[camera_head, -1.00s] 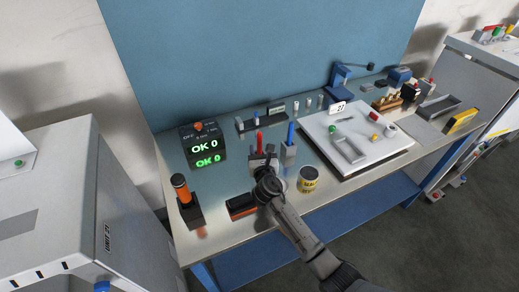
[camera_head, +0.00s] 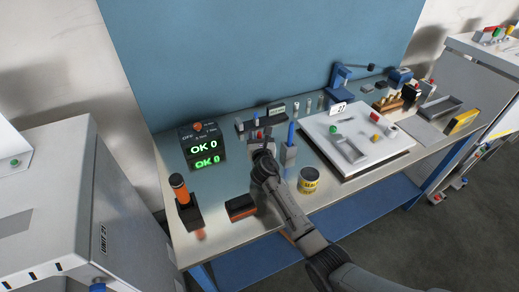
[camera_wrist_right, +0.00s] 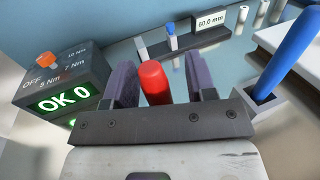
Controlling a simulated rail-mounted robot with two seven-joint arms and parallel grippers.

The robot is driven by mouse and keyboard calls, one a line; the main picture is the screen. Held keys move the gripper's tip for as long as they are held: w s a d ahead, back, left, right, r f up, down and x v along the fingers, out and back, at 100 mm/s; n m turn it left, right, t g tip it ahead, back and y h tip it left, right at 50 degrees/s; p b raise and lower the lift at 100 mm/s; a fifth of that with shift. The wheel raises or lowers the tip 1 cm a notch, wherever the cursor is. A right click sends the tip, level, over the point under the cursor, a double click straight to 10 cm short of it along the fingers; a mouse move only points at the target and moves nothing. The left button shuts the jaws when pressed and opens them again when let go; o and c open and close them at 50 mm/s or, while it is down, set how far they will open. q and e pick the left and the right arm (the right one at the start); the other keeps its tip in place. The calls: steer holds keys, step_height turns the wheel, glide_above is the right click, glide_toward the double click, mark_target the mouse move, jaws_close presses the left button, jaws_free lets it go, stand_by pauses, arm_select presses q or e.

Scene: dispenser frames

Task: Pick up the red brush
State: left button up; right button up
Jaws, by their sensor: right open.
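The red brush (camera_wrist_right: 154,84) stands between the two dark fingers of my right gripper (camera_wrist_right: 160,85) in the right wrist view, with a gap on each side. Its lower part is hidden behind the gripper body. In the head view only a little red of the brush (camera_head: 258,134) shows beyond my right gripper (camera_head: 263,143), which is over the workbench. My right gripper is open around the brush. My left gripper is not in view.
A blue brush (camera_head: 291,134) stands in a holder (camera_head: 288,152) close to the right of the gripper. A torque display box (camera_head: 203,147) is to the left. A yellow tin (camera_head: 308,181) and an orange-black block (camera_head: 241,207) stand nearer the front edge. A white tray (camera_head: 385,150) lies farther right.

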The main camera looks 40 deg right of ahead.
steer(key=shift+c, duration=0.3)
jaws_close()
